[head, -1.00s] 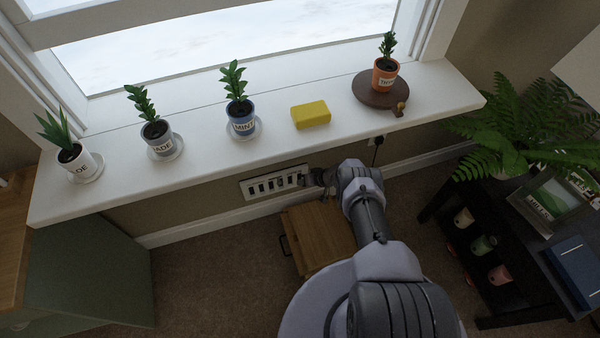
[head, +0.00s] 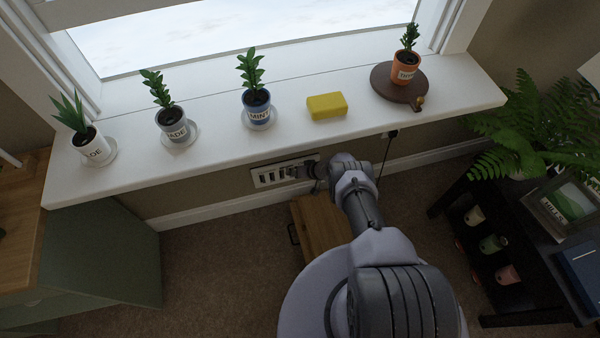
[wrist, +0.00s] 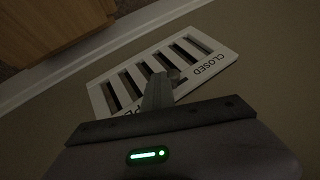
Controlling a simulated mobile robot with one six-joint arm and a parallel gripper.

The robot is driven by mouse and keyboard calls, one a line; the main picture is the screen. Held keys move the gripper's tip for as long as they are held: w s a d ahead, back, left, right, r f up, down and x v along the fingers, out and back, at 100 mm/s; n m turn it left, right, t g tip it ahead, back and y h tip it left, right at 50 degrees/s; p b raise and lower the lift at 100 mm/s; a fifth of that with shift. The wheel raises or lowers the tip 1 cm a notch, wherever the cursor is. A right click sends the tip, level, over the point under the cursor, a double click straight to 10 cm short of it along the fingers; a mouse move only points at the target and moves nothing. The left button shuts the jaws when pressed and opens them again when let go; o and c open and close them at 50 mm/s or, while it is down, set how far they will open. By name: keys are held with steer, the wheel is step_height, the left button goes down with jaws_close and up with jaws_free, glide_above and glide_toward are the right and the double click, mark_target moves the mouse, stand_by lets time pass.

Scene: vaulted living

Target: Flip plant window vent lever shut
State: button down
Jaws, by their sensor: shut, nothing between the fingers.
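The white vent (head: 258,179) is on the wall below the window sill. In the wrist view the vent (wrist: 101,99) shows several dark slots, "CLOSED" lettering at its right end, and lettering at the lower left partly hidden by my gripper. A small grey piece, perhaps the lever (wrist: 175,75), shows just beside my fingertips; I cannot tell its exact position or whether they touch. My gripper (wrist: 158,82) is shut and empty, in front of the vent. In the head view my gripper (head: 297,171) covers part of the vent's right half.
Potted plants, a yellow sponge (head: 327,106) and a dark round board (head: 385,88) stand on the white sill (head: 210,152) above. A wooden box (head: 322,228) is on the floor below the vent. A dark shelf (head: 450,205) with a fern stands right.

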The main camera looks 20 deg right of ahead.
steer(key=shift+a, duration=0.7)
steer(key=s+d+r+p, duration=0.5)
steer(key=d+r+p, duration=0.2)
steer(key=d+p, duration=0.1)
steer(key=shift+s+p, duration=0.4)
steer(key=shift+p, duration=0.2)
